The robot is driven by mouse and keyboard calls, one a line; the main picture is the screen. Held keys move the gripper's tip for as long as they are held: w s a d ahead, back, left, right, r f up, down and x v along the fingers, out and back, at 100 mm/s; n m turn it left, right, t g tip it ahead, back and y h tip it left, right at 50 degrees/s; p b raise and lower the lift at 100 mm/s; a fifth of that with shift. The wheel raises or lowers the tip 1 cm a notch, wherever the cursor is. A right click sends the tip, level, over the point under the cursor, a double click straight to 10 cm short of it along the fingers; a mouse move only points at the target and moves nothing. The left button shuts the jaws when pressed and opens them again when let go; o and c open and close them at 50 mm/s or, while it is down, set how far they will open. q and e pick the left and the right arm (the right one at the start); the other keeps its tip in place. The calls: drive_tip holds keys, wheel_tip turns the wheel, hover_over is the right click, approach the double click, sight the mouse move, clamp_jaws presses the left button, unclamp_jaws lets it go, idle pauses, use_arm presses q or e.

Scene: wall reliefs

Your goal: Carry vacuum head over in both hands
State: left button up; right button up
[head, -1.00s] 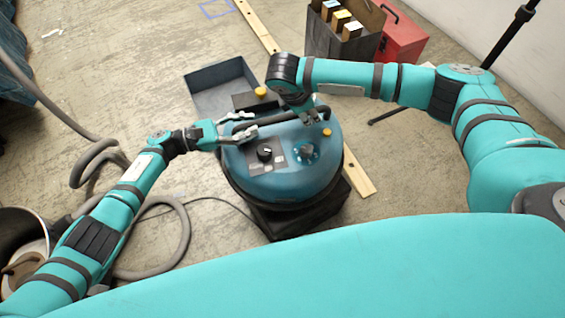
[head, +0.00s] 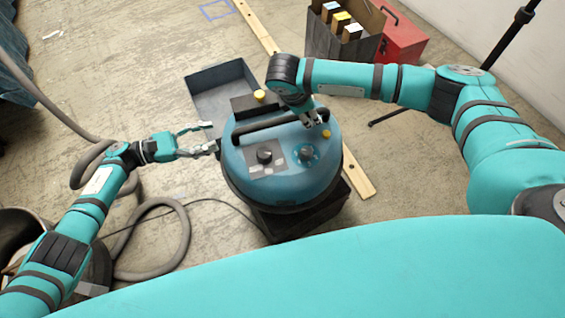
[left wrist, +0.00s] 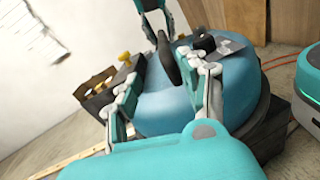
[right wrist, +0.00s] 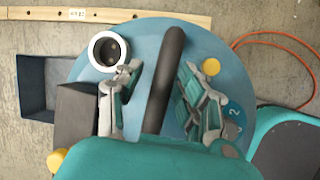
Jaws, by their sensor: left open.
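The vacuum head (head: 285,180) is a blue dome with a black bar handle (head: 270,127), a black knob and a dial on top. It sits upright on a dark base. My left gripper (head: 212,137) is open and empty, just left of the dome and apart from the handle. The left wrist view shows its spread fingers (left wrist: 165,75) with the dome beyond. My right gripper (head: 318,120) is over the top of the dome. In the right wrist view its fingers stand apart on either side of the handle (right wrist: 165,75), with gaps; contact is not visible.
An empty grey tray (head: 215,75) lies behind the dome. A wooden strip (head: 357,175) runs along the floor. A grey hose (head: 185,235) loops at the left. A dark box of blocks (head: 325,40) and a red toolbox (head: 402,42) stand at the back right.

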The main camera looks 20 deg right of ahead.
drive_tip(key=shift+r, duration=0.1)
drive_tip(key=shift+a+r, duration=0.2)
drive_tip(key=shift+r, duration=0.1)
use_arm(q)
drive_tip(key=shift+a, duration=0.7)
use_arm(e)
drive_tip(key=v, duration=1.1)
